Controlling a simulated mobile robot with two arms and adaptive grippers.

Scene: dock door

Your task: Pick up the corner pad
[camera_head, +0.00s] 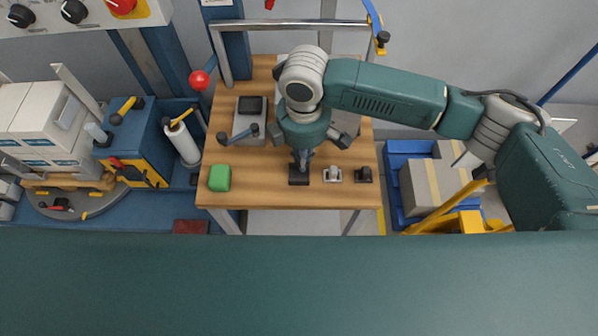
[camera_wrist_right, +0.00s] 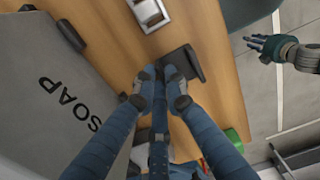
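A black piece, which I take to be the corner pad (camera_head: 299,180), lies near the front edge of the wooden bench. It also shows in the right wrist view (camera_wrist_right: 194,63) as a dark angled block. My right gripper (camera_head: 302,160) points down right over it. In the wrist view the right fingertips (camera_wrist_right: 160,75) are close together at the pad's near side and hide part of it. I cannot tell whether they clasp it. A teal gripper, seemingly my left (camera_wrist_right: 262,44), shows at the right of the wrist view, away from the bench; its finger gap is unclear.
Right of the pad on the bench (camera_head: 260,195) are a silver fitting (camera_head: 332,175) and a black fitting (camera_head: 364,174). A green block (camera_head: 219,178) sits at the left front. A grey SOAP box (camera_wrist_right: 65,85) stands close behind. The bench front between block and pad is clear.

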